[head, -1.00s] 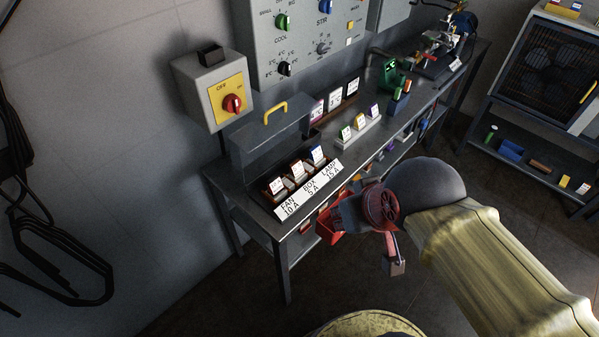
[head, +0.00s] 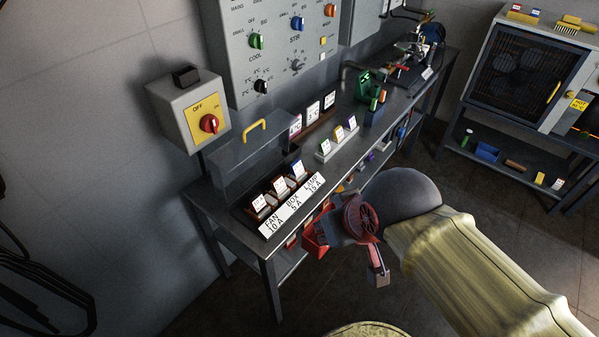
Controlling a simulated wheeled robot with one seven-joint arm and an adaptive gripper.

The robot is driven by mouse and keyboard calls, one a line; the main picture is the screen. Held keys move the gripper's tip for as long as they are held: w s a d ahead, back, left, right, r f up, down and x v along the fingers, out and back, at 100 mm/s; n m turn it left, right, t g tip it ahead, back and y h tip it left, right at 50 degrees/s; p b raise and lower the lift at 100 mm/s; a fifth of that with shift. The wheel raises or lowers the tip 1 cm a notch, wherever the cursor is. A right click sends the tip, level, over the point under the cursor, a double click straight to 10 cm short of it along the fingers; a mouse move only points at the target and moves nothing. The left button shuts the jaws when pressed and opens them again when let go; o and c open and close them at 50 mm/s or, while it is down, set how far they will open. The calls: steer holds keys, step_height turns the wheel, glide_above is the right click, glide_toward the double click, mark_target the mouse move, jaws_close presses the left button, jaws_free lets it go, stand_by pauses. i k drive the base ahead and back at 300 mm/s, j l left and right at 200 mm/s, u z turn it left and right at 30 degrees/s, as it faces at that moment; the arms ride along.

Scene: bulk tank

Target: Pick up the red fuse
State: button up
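The open fuse box (head: 250,211) stands at the front left of the bench, with white-labelled fuses in a row behind the FAN, BOX and LAMP plate (head: 292,206). The leftmost fuse (head: 259,203), at FAN, appears to have a little red on its label; it is too small to be sure it is the red fuse. My gripper (head: 352,247) is in front of the bench's front edge, right of the fuse box and apart from it.
A grey switch box with a red knob (head: 208,124) and a control panel (head: 272,50) are on the wall. A fuse rack (head: 324,157) and green tool holder (head: 368,84) stand farther along the bench (head: 345,160). An oven-like cabinet stands at right.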

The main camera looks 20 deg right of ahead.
mark_target(257, 203)
steer(key=k+l+u, duration=0.1)
steer(key=u, duration=0.35)
steer(key=k+u, duration=0.25)
steer(key=u, duration=0.25)
